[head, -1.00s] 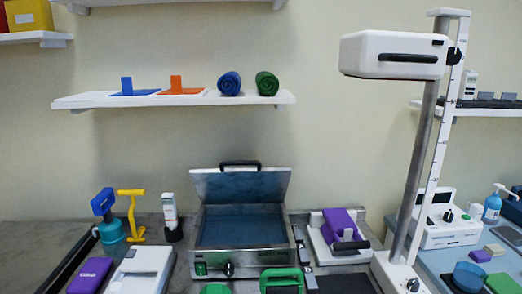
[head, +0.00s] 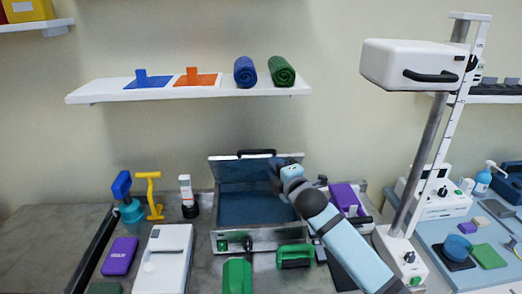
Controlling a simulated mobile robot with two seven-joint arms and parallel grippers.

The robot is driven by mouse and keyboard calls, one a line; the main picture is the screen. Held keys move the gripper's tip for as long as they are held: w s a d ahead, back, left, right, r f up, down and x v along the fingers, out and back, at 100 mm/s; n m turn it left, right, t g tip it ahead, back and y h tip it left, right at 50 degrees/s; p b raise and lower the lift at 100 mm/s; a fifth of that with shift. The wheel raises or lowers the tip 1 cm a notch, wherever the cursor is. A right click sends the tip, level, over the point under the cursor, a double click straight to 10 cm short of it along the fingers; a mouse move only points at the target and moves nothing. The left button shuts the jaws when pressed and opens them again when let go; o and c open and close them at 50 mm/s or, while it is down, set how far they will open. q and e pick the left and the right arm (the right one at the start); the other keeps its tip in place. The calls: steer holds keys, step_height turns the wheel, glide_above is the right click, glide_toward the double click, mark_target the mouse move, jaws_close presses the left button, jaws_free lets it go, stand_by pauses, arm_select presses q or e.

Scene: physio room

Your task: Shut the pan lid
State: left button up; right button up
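The metal pan (head: 268,240) stands on the grey counter in the middle of the head view. Its lid (head: 232,170) is open and stands up at the back, with a black handle (head: 256,153) on its top edge. My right gripper (head: 277,172) is in front of the right part of the lid, above the pan's back right area. Its fingers are small and dark, and I cannot tell if they touch the lid or are open. My arm hides the pan's right side. My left gripper is not in view.
A purple block (head: 346,196) on a white device is right of the pan. A white box (head: 162,262) and a yellow tool (head: 151,195) are left. A tall stand (head: 428,140) rises at right.

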mark_target(260, 152)
steer(key=p+x, duration=0.1)
steer(key=x, duration=0.8)
jaws_close()
